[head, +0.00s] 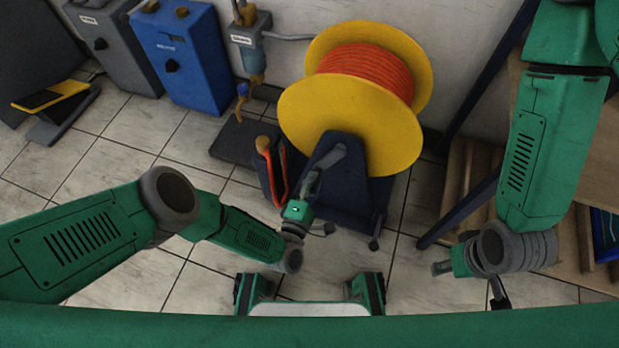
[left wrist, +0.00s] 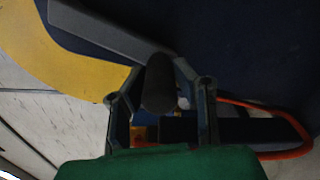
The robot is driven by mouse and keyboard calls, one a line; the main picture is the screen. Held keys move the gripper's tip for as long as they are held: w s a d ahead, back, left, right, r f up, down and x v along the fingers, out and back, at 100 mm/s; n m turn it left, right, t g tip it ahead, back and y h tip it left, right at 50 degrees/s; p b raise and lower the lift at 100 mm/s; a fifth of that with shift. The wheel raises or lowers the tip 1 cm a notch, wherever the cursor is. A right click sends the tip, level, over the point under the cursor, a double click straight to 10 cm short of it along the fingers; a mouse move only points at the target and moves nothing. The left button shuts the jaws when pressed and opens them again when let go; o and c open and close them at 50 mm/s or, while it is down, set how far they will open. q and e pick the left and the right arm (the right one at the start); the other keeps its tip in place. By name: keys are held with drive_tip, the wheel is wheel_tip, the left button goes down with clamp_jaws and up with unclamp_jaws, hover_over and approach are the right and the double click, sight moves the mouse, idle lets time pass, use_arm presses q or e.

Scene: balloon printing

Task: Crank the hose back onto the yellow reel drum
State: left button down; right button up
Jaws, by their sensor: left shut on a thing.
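The yellow reel drum (head: 352,122) stands on a dark blue stand (head: 352,195), with orange-red hose (head: 372,64) wound between its flanges. A grey crank arm (head: 328,157) sits at the front of the drum; it also shows in the left wrist view (left wrist: 110,28). My left gripper (head: 312,182) is at the crank's outer end, shut on the dark crank handle (left wrist: 159,84), which lies between its fingers in the left wrist view. My right gripper (head: 499,292) hangs low at the right, away from the reel; its fingers are too small to read.
A loop of orange hose (head: 279,172) hangs left of the stand, close to my left gripper. A blue box (head: 182,52) and a grey box (head: 115,45) stand at the wall. A wooden rack (head: 468,180) is at the right. Tiled floor (head: 125,150) is clear at the left.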

use_arm(q)
drive_tip(key=shift+a+f, duration=0.15)
drive_tip(key=shift+f, duration=0.2)
drive_tip(key=c, duration=1.3)
unclamp_jaws()
drive_tip(key=shift+r, duration=0.1)
drive_tip(key=shift+r, duration=0.15)
drive_tip(key=shift+d+r, duration=0.2)
drive_tip(key=shift+r, duration=0.05)
wheel_tip(320, 180, up, 8)
drive_tip(key=shift+f, duration=0.1)
drive_tip(key=shift+r, duration=0.65)
drive_tip(key=shift+a, duration=0.1)
drive_tip(key=shift+c, duration=0.6)
